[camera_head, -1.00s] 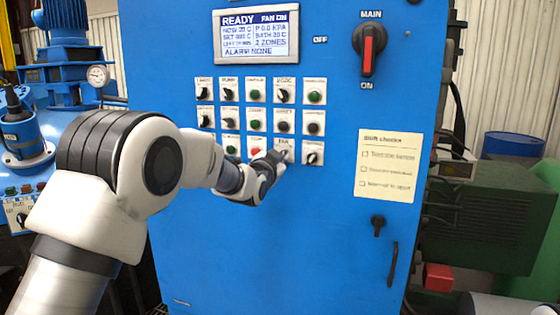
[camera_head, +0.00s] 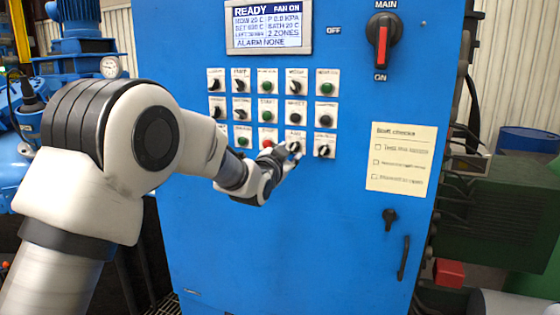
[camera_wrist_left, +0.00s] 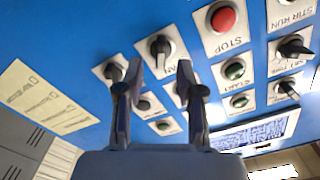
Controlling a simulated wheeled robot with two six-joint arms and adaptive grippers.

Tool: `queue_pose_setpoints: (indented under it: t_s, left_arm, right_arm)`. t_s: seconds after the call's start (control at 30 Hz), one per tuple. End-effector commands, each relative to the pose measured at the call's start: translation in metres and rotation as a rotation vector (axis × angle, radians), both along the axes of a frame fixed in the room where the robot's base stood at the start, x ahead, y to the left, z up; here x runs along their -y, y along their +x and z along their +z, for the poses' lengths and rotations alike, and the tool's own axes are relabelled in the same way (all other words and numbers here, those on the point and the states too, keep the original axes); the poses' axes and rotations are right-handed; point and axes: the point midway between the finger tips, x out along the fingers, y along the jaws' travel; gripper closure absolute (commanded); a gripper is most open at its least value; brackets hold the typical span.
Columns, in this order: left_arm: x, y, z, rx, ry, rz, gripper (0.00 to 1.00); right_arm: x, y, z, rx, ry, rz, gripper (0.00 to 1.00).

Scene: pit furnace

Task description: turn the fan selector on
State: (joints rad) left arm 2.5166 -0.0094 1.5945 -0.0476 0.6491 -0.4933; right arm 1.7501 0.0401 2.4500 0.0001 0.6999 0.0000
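The fan selector (camera_head: 295,147) is a dark knob on a white plate in the bottom row of the blue cabinet's controls, right of the red stop button (camera_head: 268,143). My left gripper (camera_head: 289,156) is in front of it and partly covers its plate. In the left wrist view, the panel is upside down and the fan selector (camera_wrist_left: 160,47) shows between the two spread fingertips of my left gripper (camera_wrist_left: 159,75), with nothing gripped. Contact cannot be told. The display (camera_head: 268,27) reads READY and FAN ON. My right gripper is out of view.
Another selector (camera_head: 324,150) sits close on the right, and several buttons and selectors fill the rows above. A red-handled main switch (camera_head: 382,45) is at the upper right. A paper checklist (camera_head: 401,158) is right of the controls. The cabinet front below is clear.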

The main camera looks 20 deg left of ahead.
Motion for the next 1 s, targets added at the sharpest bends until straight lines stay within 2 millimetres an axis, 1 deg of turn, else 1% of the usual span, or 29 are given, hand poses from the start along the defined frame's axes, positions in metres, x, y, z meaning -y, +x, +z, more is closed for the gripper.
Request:
queue_pose_setpoints:
  t_s: [0.03, 0.1, 0.2, 0.3, 0.37, 0.5, 0.8, 0.87, 0.93, 0.97, 1.0]
  left_arm:
    - [-0.001, -0.014, 0.001, -0.002, 0.000, 0.000, 0.62]
    - [-0.001, -0.033, 0.001, -0.001, 0.000, 0.001, 0.62]
    - [-0.002, -0.057, 0.000, -0.002, 0.000, 0.000, 0.62]
    - [-0.003, -0.074, 0.000, -0.001, 0.001, 0.001, 0.62]
    - [-0.003, -0.080, 0.000, -0.001, 0.001, 0.001, 0.62]
    - [-0.003, -0.085, 0.000, 0.000, 0.001, 0.000, 0.62]
    - [-0.003, -0.084, 0.000, 0.000, 0.001, 0.000, 0.62]
    - [-0.003, -0.083, -0.004, -0.006, 0.001, 0.000, 0.62]
    - [-0.003, -0.081, -0.020, -0.031, 0.001, 0.000, 0.62]
    - [-0.003, -0.079, -0.033, -0.052, 0.001, 0.000, 0.62]
    - [-0.003, -0.076, -0.055, -0.087, -0.001, 0.001, 0.62]
  right_arm:
    - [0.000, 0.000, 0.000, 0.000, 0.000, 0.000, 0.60]
    - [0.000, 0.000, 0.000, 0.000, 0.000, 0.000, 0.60]
    - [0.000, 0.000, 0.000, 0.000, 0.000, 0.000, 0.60]
    - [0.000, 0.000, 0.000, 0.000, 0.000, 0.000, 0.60]
    - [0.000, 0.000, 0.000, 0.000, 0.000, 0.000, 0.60]
    - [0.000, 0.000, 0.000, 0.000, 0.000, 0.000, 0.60]
    - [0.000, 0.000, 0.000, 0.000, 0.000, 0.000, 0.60]
    - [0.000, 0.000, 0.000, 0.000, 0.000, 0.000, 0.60]
    - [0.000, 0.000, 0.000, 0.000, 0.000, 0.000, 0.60]
    - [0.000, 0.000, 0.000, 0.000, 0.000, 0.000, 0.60]
    - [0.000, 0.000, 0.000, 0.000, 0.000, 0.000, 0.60]
